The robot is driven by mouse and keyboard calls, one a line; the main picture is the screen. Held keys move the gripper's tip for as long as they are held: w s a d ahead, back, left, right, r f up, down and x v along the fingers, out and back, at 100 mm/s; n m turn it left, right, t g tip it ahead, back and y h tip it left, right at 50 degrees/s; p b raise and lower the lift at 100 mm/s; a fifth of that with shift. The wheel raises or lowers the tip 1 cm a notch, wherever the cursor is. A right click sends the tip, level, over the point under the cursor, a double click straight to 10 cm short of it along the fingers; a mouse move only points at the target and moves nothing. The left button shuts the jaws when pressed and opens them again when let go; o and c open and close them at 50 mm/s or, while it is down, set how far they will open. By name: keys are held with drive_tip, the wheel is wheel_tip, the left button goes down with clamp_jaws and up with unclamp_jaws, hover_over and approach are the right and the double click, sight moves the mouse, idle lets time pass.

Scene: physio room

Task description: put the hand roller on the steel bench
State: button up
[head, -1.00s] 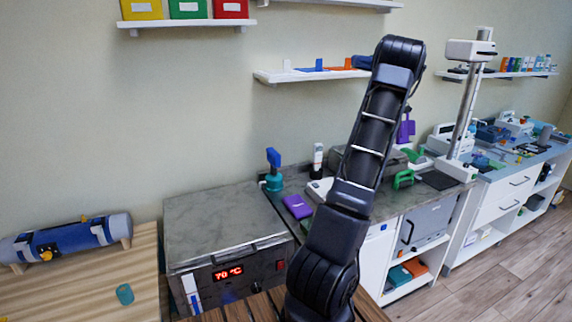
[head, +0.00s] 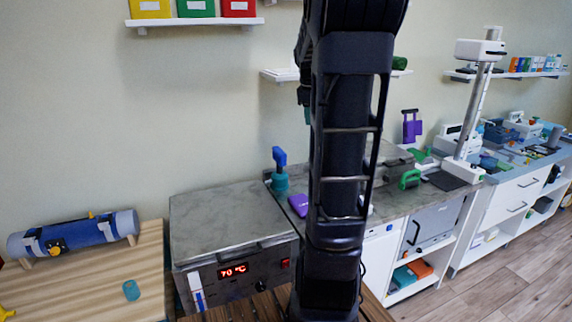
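I cannot make out the hand roller for certain. A teal piece with an upright blue handle (head: 279,172) stands at the back left of the grey-topped counter. A dark green rounded thing (head: 400,63) shows at the right end of the middle wall shelf, partly behind my arm. Which surface is the steel bench is not clear; the grey counter top (head: 425,198) is one candidate. My arm rises across the middle and leaves the top of the picture. A dark part, possibly my gripper (head: 305,100), shows at its left edge; its fingers cannot be made out.
A grey heated unit reading 70 °C (head: 233,270) has a bare top. A wooden table (head: 90,270) at left holds a blue roll (head: 75,233) and a small teal cylinder (head: 131,290). A purple block (head: 299,205) and green-handled item (head: 410,179) lie on the counter.

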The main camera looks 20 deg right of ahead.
drive_tip(key=s+a+f+m+t+y, duration=0.1)
drive_tip(key=s+a+f+m, duration=0.2)
drive_tip(key=s+a, duration=0.6)
drive_tip(key=s+a+f+m+t+y, duration=0.1)
drive_tip(key=s+a+f+m, duration=0.2)
drive_tip(key=s+a, duration=0.7)
drive_tip(key=shift+s+m+t, duration=0.3)
drive_tip(key=shift+s+m, duration=0.5)
drive_tip(key=shift+s, duration=0.45)
